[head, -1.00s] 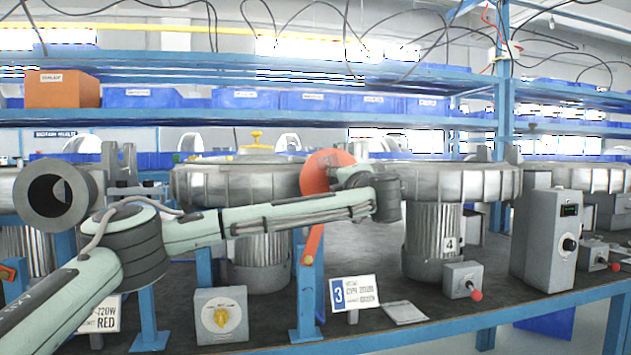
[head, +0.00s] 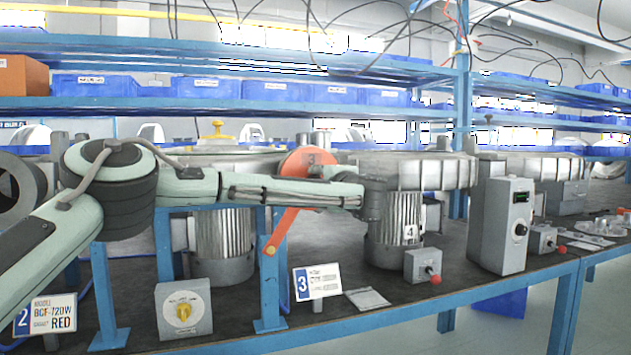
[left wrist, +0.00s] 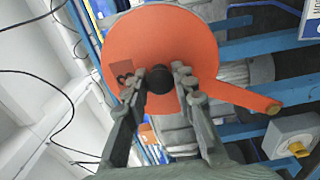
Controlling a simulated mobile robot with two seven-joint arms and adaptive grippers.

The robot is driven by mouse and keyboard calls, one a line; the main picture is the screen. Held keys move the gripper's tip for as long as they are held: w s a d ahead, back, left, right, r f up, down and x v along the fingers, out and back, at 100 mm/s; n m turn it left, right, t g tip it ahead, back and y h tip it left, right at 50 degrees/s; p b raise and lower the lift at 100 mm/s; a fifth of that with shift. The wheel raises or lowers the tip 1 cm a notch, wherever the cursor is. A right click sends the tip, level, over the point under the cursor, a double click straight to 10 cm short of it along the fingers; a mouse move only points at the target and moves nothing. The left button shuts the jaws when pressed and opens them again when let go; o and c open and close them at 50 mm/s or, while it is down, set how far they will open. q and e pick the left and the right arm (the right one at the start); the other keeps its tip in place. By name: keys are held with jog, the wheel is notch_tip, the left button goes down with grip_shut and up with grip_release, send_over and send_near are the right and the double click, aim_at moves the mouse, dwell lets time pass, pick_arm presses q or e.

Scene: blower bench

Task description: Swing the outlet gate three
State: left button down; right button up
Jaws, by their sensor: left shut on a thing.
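The orange outlet gate (head: 298,168) is a round disc with a flat lever (head: 284,228) slanting down to the lower left, in front of the blower at sign 3 (head: 317,282). In the left wrist view the disc (left wrist: 150,40) fills the middle and its lever reaches right. My left gripper (left wrist: 172,80) is shut on the dark knob (left wrist: 182,72) on the disc's face. In the head view my left gripper (head: 322,170) is at the disc's right side, partly hidden by my wrist. My right gripper is not in view.
A grey box with a yellow knob (head: 184,308) stands below at the left. A blue post (head: 270,290) stands below the lever. Right of it are a small box with a red knob (head: 424,266) and a tall grey control box (head: 500,225). Sign 2 (head: 62,312) is at the lower left.

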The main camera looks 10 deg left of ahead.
pick_arm(q)
jog(key=c, duration=1.6)
grip_release()
jog(key=shift+d, duration=0.1)
jog(key=o, duration=0.4)
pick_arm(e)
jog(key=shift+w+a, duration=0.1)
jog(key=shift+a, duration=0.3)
pick_arm(q)
jog(key=v, duration=1.2)
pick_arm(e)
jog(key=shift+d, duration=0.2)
pick_arm(q)
jog(key=shift+s+f, duration=0.1)
jog(key=shift+f, duration=0.05)
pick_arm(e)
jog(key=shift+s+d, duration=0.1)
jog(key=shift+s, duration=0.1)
